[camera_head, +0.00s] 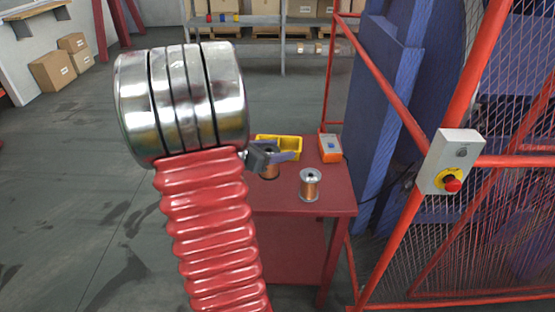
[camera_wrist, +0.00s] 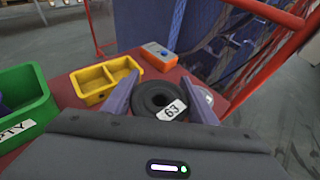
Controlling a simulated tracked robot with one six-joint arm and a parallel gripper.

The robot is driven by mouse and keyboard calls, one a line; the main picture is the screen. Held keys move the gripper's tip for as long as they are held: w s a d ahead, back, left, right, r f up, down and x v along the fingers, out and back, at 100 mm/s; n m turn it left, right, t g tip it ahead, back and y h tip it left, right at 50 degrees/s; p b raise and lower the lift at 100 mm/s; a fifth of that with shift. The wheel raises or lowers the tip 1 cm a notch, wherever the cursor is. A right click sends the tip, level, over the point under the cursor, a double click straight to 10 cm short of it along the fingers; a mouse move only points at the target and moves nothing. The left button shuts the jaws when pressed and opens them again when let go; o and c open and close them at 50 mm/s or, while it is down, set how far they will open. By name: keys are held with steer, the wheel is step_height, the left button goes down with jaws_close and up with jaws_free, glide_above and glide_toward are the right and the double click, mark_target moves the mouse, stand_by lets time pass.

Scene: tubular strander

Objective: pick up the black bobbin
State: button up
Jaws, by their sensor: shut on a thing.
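The black bobbin (camera_wrist: 147,103) is in the wrist view, with its dark ring-shaped flange and a white label reading 63 facing up. My gripper (camera_wrist: 160,100) has one finger on each side of it and is shut on it. In the head view my gripper (camera_head: 275,157) is over the red table, partly hidden by my arm. Part of the bobbin (camera_head: 269,173), with copper-coloured winding, shows below the fingers. I cannot tell whether it touches the table top.
A silver-flanged copper bobbin (camera_head: 310,185) stands on the red table (camera_head: 330,200) close to the right. A yellow two-part bin (camera_wrist: 104,79), a green bin (camera_wrist: 22,105) and an orange-grey box (camera_wrist: 158,55) are nearby. A red mesh guard with a stop button (camera_head: 452,184) stands right.

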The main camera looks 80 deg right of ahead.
steer(key=shift+r, duration=0.6)
steer(key=shift+w, duration=0.1)
